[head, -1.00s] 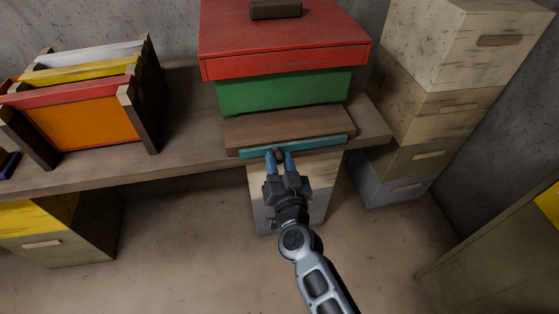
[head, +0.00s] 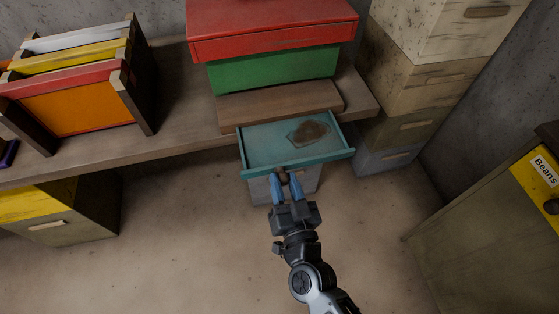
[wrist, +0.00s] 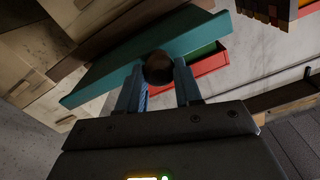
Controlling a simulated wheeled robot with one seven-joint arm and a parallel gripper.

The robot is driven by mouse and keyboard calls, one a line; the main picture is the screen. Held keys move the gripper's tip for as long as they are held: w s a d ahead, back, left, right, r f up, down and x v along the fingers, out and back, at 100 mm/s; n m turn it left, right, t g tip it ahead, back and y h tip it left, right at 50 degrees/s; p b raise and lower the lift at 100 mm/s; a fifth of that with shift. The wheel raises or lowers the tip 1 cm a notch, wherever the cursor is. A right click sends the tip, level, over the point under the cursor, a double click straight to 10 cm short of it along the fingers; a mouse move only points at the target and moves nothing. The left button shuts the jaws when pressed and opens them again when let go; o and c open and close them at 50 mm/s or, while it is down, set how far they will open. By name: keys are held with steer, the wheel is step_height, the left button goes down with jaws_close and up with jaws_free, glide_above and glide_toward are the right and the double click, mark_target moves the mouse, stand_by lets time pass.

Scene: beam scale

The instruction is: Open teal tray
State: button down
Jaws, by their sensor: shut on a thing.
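The teal tray (head: 265,148) is pulled out from under the brown wooden base of the green and red box. Its inside shows, with a brown lump on a clear patch (head: 309,132) toward the right. My gripper (head: 284,179) is shut on the dark round knob at the middle of the tray's front. In the wrist view the knob (wrist: 158,68) sits between my two blue fingertips, and the teal tray front (wrist: 120,82) runs diagonally behind it. The rear of the tray is hidden under the wooden base.
The green box with a red lid (head: 272,70) stands above the tray on a wooden bench (head: 180,120). A rack of coloured frames (head: 75,95) is at the left. Pale stacked boxes (head: 415,85) stand at the right. The floor in front is clear.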

steer(key=shift+s+d+r, duration=0.1)
steer(key=shift+s+r, duration=0.05)
steer(key=c, duration=0.8)
jaws_free()
steer(key=shift+o, duration=0.2)
steer(key=v, duration=0.7)
steer(key=shift+s, duration=0.4)
steer(key=shift+s+d, duration=0.1)
steer(key=shift+d, duration=0.1)
